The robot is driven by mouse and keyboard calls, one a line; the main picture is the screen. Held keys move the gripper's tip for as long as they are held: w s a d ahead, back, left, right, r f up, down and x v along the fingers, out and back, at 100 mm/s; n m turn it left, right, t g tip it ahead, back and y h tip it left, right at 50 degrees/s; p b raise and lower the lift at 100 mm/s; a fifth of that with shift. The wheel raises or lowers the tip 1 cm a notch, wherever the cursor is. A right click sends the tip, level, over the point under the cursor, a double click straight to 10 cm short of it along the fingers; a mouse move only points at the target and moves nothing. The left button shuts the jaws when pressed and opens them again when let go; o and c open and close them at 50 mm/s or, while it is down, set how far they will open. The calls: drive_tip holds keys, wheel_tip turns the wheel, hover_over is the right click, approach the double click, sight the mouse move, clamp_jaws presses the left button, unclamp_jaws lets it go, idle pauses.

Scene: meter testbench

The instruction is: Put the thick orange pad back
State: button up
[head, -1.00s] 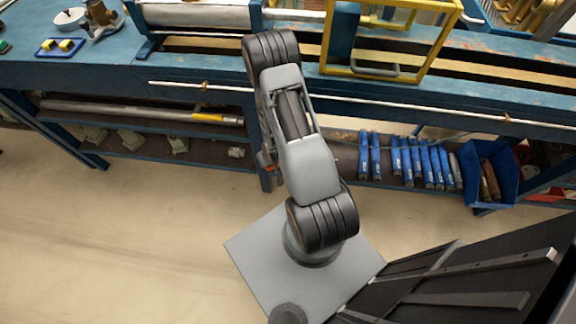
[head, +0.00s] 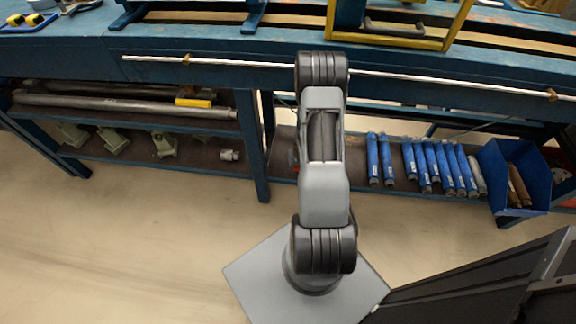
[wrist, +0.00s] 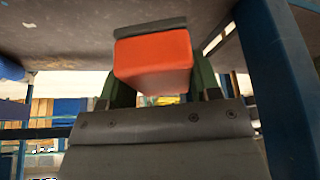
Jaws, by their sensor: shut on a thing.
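The thick orange pad (wrist: 153,62) shows in the wrist view as an orange block with a dark grey layer along its upper edge. My gripper (wrist: 154,88) is shut on it, with a dark green finger on each side of the block. The gripper and the pad do not show in the head view, where my own arm covers that part. In the wrist view a grey surface fills the upper left above the pad. I cannot tell whether the pad touches it.
In the wrist view a blue post (wrist: 283,85) stands close on the right. In the head view the blue bench (head: 200,75) spans the back. The floor at left is clear.

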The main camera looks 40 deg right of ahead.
drive_tip(key=b, duration=0.2)
hover_over(288, 166)
drive_tip(key=f, duration=0.6)
drive_tip(key=shift+s+f, duration=0.25)
drive_tip(key=shift+s, duration=0.1)
drive_tip(key=shift+w+f+b, duration=0.15)
drive_tip(key=shift+f+b, duration=0.5)
drive_tip(key=shift+f, duration=0.3)
drive_tip(key=shift+w+f+b, duration=0.15)
drive_tip(key=shift+f+b, duration=0.5)
drive_tip(key=shift+f, duration=0.25)
drive_tip(key=shift+f, duration=0.1)
drive_tip(key=shift+f, duration=0.1)
drive_tip(key=o, duration=0.8)
drive_tip(key=shift+o, duration=0.2)
